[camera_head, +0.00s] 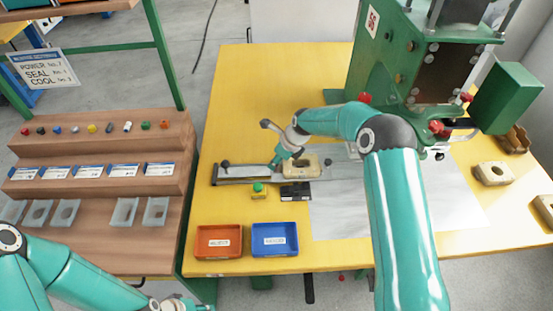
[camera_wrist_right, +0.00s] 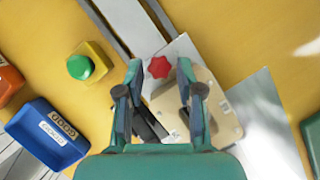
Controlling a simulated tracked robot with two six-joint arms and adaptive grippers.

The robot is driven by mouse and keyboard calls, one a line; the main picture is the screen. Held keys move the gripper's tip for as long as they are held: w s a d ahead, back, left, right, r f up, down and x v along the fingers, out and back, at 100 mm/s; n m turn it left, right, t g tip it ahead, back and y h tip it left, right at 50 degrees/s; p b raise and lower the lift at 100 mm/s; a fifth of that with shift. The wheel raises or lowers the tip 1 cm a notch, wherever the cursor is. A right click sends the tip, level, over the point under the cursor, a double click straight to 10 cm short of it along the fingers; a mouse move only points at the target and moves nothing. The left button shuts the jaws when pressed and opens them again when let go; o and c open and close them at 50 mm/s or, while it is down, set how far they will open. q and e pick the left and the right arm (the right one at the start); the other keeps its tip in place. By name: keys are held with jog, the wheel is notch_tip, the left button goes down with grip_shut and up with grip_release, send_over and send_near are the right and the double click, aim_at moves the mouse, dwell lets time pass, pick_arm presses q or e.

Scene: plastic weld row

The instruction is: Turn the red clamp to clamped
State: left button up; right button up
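The red clamp knob (camera_wrist_right: 158,67) is a small star-shaped red piece on a pale plate in the right wrist view. It lies beside a beige block (camera_wrist_right: 222,112). My right gripper (camera_wrist_right: 159,72) is open, with the knob showing between its two fingertips; I cannot tell whether they touch it. In the head view my right gripper (camera_head: 281,158) points down beside the beige block (camera_head: 302,166) on the metal rail, and I cannot make out the knob there. My left gripper (camera_head: 180,303) is only partly visible at the bottom edge.
A green button on a yellow box (camera_head: 259,189) stands near the rail. An orange tray (camera_head: 219,256) and a blue tray (camera_head: 275,253) sit at the table's front. A green machine (camera_head: 385,60) stands behind my right arm. The yellow table's back left is clear.

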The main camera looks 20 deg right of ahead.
jog(key=shift+w+a+f, duration=0.1)
jog(key=shift+f, duration=0.2)
jog(key=shift+c, duration=0.3)
grip_shut()
